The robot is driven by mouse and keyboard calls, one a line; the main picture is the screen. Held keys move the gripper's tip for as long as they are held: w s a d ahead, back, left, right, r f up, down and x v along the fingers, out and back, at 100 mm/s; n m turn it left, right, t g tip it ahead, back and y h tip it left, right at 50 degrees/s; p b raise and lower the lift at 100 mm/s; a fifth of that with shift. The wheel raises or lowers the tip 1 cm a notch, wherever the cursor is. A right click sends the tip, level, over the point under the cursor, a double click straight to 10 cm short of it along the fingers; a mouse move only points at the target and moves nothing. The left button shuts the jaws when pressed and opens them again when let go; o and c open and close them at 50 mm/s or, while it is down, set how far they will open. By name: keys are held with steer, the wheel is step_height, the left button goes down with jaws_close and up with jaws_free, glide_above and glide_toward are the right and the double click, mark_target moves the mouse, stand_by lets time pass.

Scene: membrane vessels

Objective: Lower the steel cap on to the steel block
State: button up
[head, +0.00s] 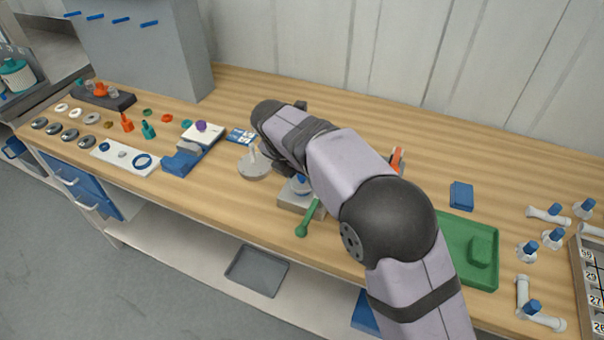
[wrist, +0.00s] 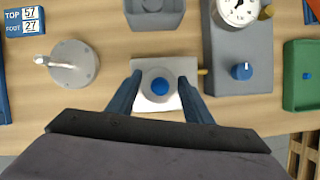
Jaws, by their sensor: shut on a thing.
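The steel cap (wrist: 148,78) is a round grey piece with a blue centre. In the wrist view it sits between the two fingers of my gripper (wrist: 160,78), which is shut on it. The pale, square steel block (wrist: 154,103) shows directly beneath the cap. In the head view the block (head: 290,203) stands near the table's front edge, partly hidden by my arm. My gripper is mostly hidden behind my arm there, with a bit of blue showing above the block. I cannot tell whether the cap touches the block or hangs just above it.
A round grey plate with an upright rod (wrist: 72,66) stands left of the block. A grey box with a gauge (wrist: 237,12) and blue knob stands close on the right. A green tray (head: 487,275) is farther right.

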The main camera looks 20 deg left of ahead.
steer(key=o, duration=1.3)
steer(key=shift+c, duration=0.2)
